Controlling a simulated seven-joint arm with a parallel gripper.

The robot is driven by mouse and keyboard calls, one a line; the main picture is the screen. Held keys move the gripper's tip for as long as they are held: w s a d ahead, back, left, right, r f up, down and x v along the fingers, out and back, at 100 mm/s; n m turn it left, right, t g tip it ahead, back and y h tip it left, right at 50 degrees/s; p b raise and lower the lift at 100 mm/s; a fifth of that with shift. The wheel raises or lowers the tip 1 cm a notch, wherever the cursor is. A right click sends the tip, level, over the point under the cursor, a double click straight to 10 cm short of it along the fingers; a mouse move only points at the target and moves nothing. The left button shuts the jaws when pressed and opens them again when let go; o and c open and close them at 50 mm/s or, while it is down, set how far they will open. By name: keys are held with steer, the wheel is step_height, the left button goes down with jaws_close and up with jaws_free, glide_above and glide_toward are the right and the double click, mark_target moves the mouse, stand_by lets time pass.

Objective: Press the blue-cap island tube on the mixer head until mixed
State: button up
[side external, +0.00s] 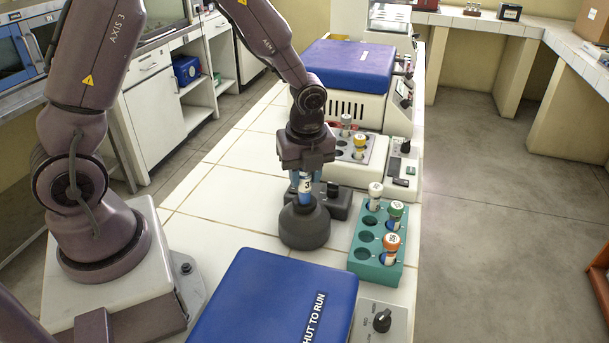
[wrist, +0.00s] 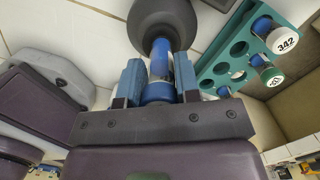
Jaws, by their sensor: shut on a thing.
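My gripper (side external: 304,178) points down over the dark grey mixer (side external: 305,228). It is shut on a tube (side external: 305,191) with a white label and a blue lower part. In the wrist view the tube (wrist: 159,66) stands between the two blue fingers (wrist: 158,80), with its blue cap (wrist: 158,91) nearest the palm. The tube's far end meets the mixer head (wrist: 163,20) and appears to touch it. The tube looks upright. The fingers hide part of it.
A teal rack (side external: 362,262) just right of the mixer holds white-, green- and orange-capped tubes and has empty holes. A grey rack (side external: 345,172) with capped tubes stands behind. A blue-lidded machine (side external: 270,300) fills the front; another (side external: 345,68) stands at the back.

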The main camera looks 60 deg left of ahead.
stand_by(0.4)
steer(key=shift+r, duration=3.05)
